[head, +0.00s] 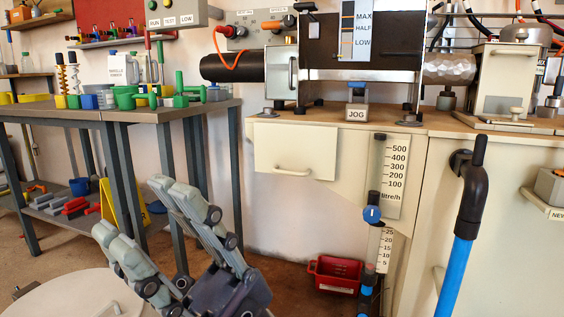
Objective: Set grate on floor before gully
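My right gripper (136,210) is in the lower left part of the head view, in front of the workbench. Its grey jointed fingers are spread apart and I see nothing between them. My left gripper is not in view. I cannot make out a grate or a gully in this view. A strip of brown floor (24,250) shows at the lower left.
A workbench (75,112) with green, yellow and blue parts stands at left. A yellow folding sign (112,206) stands under it. A cream cabinet (292,190) fills the right. A red bin (335,270) sits low before it. A blue pole (455,275) rises at right.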

